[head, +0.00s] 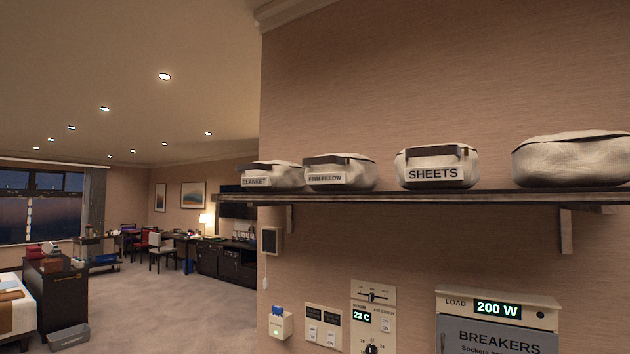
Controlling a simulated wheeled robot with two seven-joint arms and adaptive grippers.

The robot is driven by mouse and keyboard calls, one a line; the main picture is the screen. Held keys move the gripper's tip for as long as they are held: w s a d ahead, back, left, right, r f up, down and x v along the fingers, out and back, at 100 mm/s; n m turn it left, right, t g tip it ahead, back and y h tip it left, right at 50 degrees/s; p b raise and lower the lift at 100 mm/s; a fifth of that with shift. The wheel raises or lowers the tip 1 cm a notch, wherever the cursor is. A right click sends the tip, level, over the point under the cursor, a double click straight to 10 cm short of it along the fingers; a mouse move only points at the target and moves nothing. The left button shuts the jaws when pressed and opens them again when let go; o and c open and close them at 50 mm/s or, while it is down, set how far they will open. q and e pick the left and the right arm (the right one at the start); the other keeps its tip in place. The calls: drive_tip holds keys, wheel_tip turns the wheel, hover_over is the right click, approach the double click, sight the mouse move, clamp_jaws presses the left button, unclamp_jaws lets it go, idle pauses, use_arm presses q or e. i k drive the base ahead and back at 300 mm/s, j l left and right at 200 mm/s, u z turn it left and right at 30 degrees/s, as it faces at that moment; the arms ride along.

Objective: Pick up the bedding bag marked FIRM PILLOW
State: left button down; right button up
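The bedding bag marked FIRM PILLOW (350,178) is a cream, rounded bag with a dark strap across its front and a white label. It sits on a dark wall shelf (450,197), second from the left. The bag marked BLANKET (280,173) is close on its left, and the bag marked SHEETS (455,160) is on its right with a gap between. Neither of my grippers shows in the head view.
Another cream bag (570,160), its label not visible, sits at the shelf's right end. Below the shelf are a thermostat panel (373,315), switches (322,325) and a breaker box (497,320). Open carpet (180,305) lies to the left, with a bed and furniture beyond.

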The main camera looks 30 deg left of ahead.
sight(333, 172)
drive_tip(key=i+j+u, duration=0.2)
drive_tip(key=i+u, duration=0.65)
drive_tip(key=i, duration=0.25)
